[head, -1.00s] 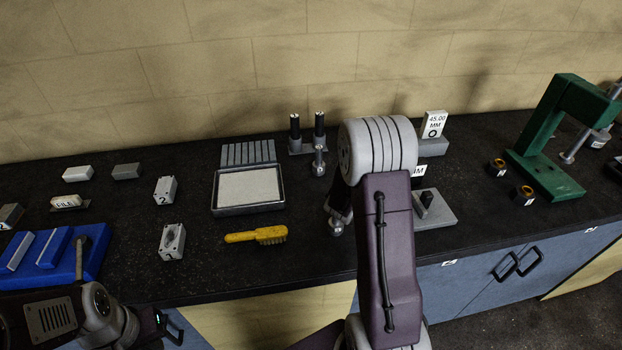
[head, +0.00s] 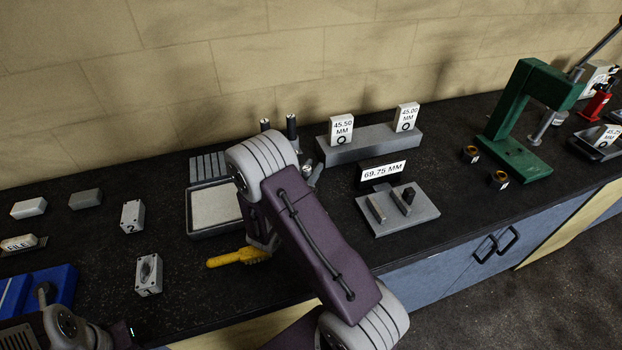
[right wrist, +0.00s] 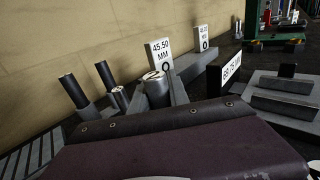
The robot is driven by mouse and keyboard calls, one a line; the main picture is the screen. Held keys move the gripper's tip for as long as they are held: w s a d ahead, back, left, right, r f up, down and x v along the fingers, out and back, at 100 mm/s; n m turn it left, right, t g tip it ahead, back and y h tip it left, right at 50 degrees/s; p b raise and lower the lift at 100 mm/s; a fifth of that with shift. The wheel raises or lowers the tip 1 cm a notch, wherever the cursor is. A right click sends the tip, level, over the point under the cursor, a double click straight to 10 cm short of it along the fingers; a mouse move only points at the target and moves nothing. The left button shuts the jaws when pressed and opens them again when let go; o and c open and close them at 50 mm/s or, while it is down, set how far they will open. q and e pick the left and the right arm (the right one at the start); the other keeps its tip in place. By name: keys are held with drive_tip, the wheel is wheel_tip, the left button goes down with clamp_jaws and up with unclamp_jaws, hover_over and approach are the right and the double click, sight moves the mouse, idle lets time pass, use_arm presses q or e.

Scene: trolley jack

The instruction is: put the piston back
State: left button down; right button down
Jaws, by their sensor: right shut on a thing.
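My right gripper (right wrist: 155,98) shows in the right wrist view, its grey fingers on either side of a silver cylinder (right wrist: 154,80) with a round, lighter top. It is shut on this cylinder, which looks like the piston.
A grey block with 45.50 and 45.00 MM signs (head: 365,146) stands at the back. A 69.75 MM sign (head: 382,171) is behind a grey plate (head: 425,212). A framed tray (head: 212,229) and yellow brush (head: 236,257) lie left of my arm. A green press (head: 515,125) stands right.

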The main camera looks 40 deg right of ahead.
wheel_tip(320, 180, down, 4)
drive_tip(key=shift+w+f, duration=0.1)
drive_tip(key=shift+s, duration=0.2)
drive_tip(key=shift+f, duration=0.15)
drive_tip(key=c, duration=1.3)
unclamp_jaws()
drive_tip(key=shift+w, duration=0.1)
drive_tip(key=shift+o, duration=0.2)
